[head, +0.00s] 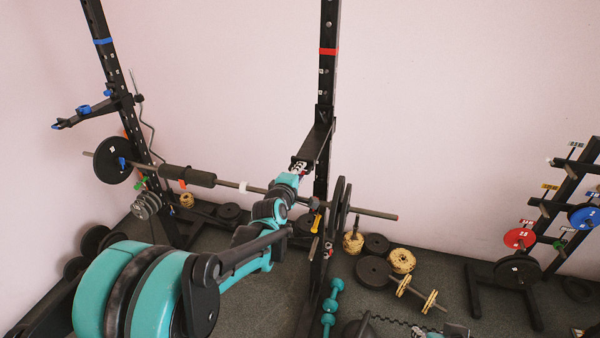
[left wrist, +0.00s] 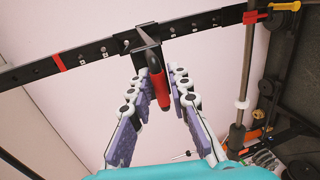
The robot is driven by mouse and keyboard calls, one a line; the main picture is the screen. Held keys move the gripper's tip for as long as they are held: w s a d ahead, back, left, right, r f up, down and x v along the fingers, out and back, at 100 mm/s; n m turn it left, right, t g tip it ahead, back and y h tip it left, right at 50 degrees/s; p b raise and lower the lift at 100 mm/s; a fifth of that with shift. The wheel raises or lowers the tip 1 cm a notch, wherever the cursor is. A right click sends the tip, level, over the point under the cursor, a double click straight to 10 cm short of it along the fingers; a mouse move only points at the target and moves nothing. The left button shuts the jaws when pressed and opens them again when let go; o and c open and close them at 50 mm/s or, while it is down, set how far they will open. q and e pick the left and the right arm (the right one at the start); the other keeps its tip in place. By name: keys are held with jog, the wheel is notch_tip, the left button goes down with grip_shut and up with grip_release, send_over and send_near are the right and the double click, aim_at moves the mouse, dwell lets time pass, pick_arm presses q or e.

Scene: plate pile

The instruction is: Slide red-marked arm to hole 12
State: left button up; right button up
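The red-marked arm (head: 318,139) is a black arm on the right rack upright, well below the upright's red band (head: 328,52). In the left wrist view its red end (left wrist: 160,92) points toward the camera, and its sleeve (left wrist: 143,40) sits around the upright. My left gripper (head: 298,168) is at the arm's near end. In the left wrist view its fingers (left wrist: 162,74) are apart on either side of the red end, with no clear grip. A small part of my right gripper (head: 418,331) seems to show at the bottom edge.
A barbell (head: 235,184) with plates crosses the rack behind my left forearm. The left upright carries a blue-marked arm (head: 92,108). Loose plates (head: 374,270) and dumbbells (head: 331,303) lie on the floor. A plate stand (head: 560,210) stands at the right.

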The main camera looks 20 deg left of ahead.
pick_arm(q)
grip_shut()
notch_tip(320, 180, up, 8)
jog(key=p, duration=0.4)
jog(key=shift+p, duration=0.35)
grip_release()
